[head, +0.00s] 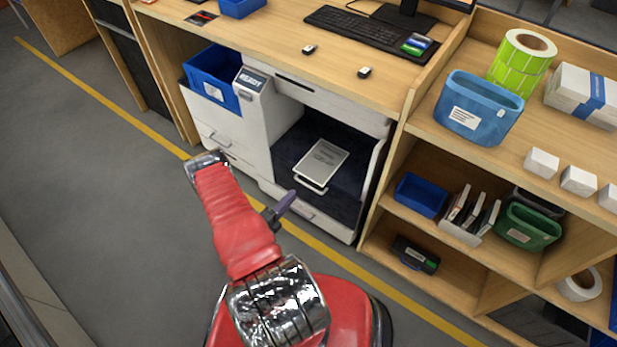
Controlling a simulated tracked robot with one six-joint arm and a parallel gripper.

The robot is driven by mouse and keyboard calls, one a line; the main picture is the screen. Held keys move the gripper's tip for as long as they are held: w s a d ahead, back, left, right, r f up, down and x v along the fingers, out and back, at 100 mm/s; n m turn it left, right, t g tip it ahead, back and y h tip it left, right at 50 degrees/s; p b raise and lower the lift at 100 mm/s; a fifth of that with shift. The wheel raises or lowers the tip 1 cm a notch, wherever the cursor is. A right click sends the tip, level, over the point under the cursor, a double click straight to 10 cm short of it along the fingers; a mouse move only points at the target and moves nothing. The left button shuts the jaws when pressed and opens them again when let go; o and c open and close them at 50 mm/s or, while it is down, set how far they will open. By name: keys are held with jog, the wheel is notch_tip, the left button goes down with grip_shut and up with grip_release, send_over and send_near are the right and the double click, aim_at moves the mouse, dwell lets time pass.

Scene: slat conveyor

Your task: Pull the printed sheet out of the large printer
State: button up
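The large printer (256,118) is a white machine under the desk, with a small display panel on top at its left. Its front has a wide dark open bay. A pale grey-white sheet-like piece (323,160) with faint print lies inside the bay, with a white edge or handle at its front. I cannot tell whether it is a loose sheet or a tray. My red arm rises in front of the printer. A dark purple tip, seemingly part of my gripper (283,205), shows beside it, apart from the sheet. The rest is hidden behind the arm.
A blue bin (212,76) sits on the printer's left part. The desk (300,60) above holds a keyboard (371,38) and small items. Shelves (385,232) with bins stand close on the right. Open grey floor (100,190) lies to the left, with a yellow line.

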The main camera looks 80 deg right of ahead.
jog(key=shift+d, duration=0.1)
jog(key=x, duration=1)
dwell(0.6)
grip_shut()
dwell(0.4)
